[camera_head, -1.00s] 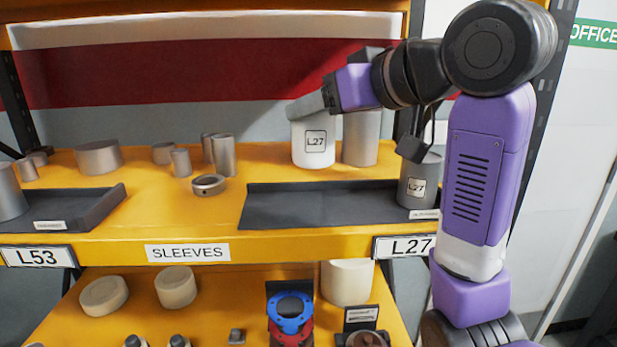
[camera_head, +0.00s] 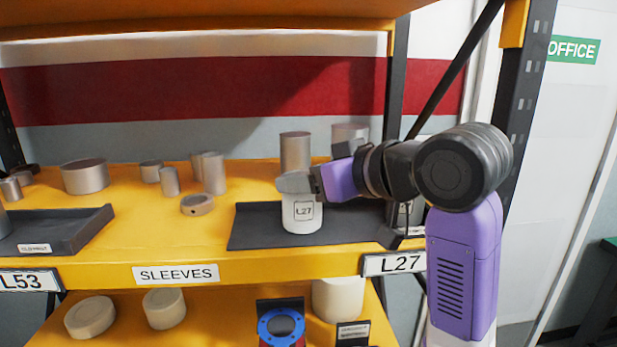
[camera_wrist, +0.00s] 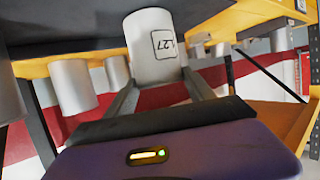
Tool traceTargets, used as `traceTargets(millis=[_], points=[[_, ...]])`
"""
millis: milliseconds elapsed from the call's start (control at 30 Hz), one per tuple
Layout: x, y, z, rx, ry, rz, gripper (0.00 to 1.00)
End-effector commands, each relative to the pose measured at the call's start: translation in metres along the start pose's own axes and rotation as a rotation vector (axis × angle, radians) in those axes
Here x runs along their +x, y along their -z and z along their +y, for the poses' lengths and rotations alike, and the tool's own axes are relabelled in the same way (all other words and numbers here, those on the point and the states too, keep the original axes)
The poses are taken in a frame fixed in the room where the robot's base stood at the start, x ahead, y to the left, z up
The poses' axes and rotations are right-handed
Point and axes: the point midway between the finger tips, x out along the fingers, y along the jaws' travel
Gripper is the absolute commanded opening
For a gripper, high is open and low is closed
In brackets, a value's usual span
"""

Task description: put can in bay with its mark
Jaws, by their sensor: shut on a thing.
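The white can (camera_head: 302,216) marked L27 stands upright at the left part of the dark tray (camera_head: 262,228) above the L27 shelf label (camera_head: 394,263). My gripper (camera_head: 297,186) is shut on the can near its top, coming in from the right. In the wrist view the can (camera_wrist: 152,55) sits between the two fingers (camera_wrist: 160,90), its L27 mark showing. The can's base appears at tray level; I cannot tell if it touches.
Grey cylinders (camera_head: 295,152) stand behind the tray. A ring (camera_head: 197,204) and several metal sleeves (camera_head: 214,174) stand to the left. Another dark tray (camera_head: 70,232) is above the L53 label (camera_head: 27,281). The tray is bare just left of the can.

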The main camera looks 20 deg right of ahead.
Motion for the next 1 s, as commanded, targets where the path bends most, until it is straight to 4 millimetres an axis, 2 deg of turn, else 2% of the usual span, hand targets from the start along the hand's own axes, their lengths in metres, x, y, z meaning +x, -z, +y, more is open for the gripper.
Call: traceTargets(millis=[133, 167, 233, 267, 667, 767, 1000], points=[[0.001, -0.003, 0.000, 0.000, 0.000, 0.002, 0.06], [0.001, -0.002, 0.000, 0.000, 0.000, 0.000, 0.68], [0.001, -0.002, 0.000, 0.000, 0.000, 0.000, 0.82], [0.001, -0.002, 0.000, 0.000, 0.000, 0.000, 0.84], [-0.003, 0.001, 0.000, 0.000, -0.001, 0.001, 0.84], [-0.015, 0.001, 0.001, 0.000, -0.002, 0.003, 0.84], [-0.066, 0.001, 0.001, -0.003, -0.003, 0.006, 0.84]])
